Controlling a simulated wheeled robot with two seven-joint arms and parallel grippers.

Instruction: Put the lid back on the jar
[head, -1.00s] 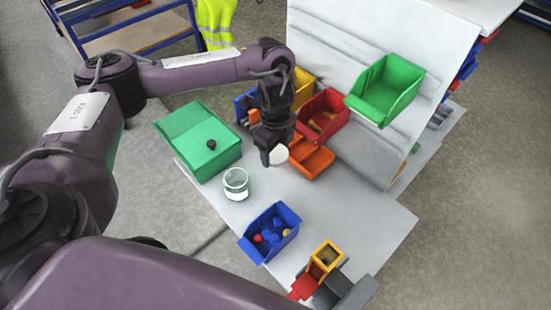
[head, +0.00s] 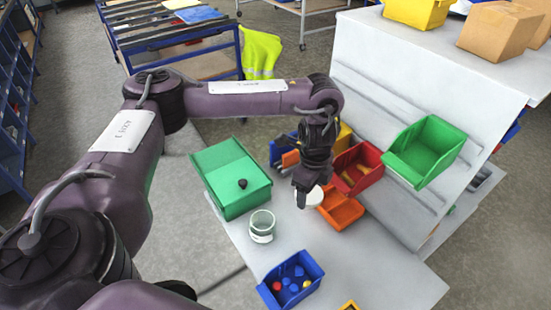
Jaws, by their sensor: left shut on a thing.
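The jar (head: 262,228) is a small clear vessel with a whitish lower part. It stands upright and open on the light grey table in the head view. My left gripper (head: 306,190) points down, to the right of the jar and a little farther back. It is shut on the white round lid (head: 314,198), partly hidden by the fingers. The lid is apart from the jar. My right gripper is not in view.
A green box (head: 228,172) with a dark knob stands behind and left of the jar. A blue bin (head: 291,278) with small coloured pieces is in front. An orange bin (head: 342,209) and a red bin (head: 359,168) stand right of the gripper. Bare table lies between jar and blue bin.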

